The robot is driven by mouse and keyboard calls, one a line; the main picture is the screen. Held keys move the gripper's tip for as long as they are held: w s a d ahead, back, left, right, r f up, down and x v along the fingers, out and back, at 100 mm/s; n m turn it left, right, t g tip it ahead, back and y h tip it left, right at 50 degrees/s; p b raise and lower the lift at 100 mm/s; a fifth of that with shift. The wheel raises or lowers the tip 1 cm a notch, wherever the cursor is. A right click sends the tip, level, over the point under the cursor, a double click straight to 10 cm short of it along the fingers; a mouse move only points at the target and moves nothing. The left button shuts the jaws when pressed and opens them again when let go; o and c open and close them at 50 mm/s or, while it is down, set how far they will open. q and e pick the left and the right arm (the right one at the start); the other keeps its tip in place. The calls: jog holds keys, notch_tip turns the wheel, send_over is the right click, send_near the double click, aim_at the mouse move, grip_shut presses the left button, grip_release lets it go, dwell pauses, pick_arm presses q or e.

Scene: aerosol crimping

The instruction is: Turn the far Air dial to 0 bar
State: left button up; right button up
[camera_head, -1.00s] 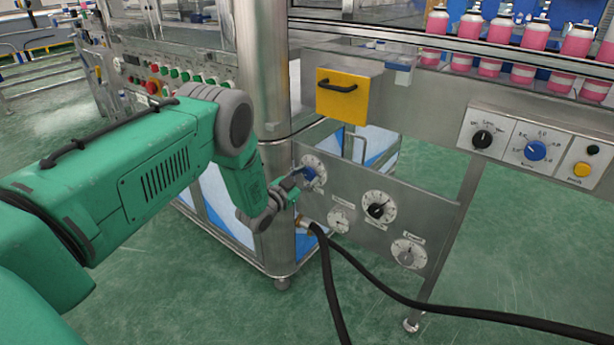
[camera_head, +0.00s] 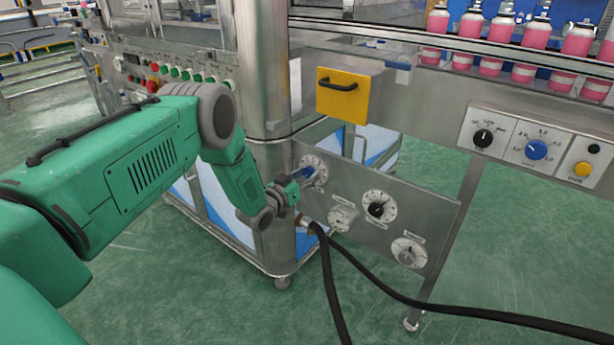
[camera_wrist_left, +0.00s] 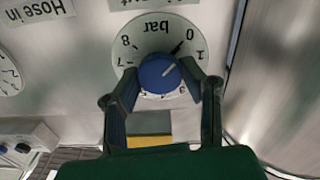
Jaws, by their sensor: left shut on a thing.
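The far dial is a white round gauge (camera_head: 321,164) with a blue knob, at the upper left of the grey lower panel. In the left wrist view the dial face (camera_wrist_left: 153,28) appears upside down, marked "bar". Its blue knob (camera_wrist_left: 159,75) is in the middle. A black pointer lies close to the 0, and the knob's white line slants up and right. My left gripper (camera_head: 297,184) is at this knob in the head view. In the wrist view its two dark fingers (camera_wrist_left: 160,92) hold the knob from both sides. The lower scale is partly hidden. My right gripper is out of view.
A black hose (camera_head: 328,270) leaves the panel just below my gripper. A steel column (camera_head: 263,70) stands close behind my wrist.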

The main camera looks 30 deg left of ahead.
pick_arm(q)
jog(key=shift+s+f, duration=0.25)
jog(key=shift+f, duration=0.15)
jog(key=o, duration=1.1)
jog(key=shift+w, duration=0.1)
jog(key=shift+o, duration=0.2)
jog(key=shift+a+r, duration=0.1)
jog(key=shift+r, duration=0.05)
jog(key=s+a, duration=0.1)
jog(key=s, duration=1)
jog(key=shift+s, duration=0.4)
jog(key=shift+d, duration=0.1)
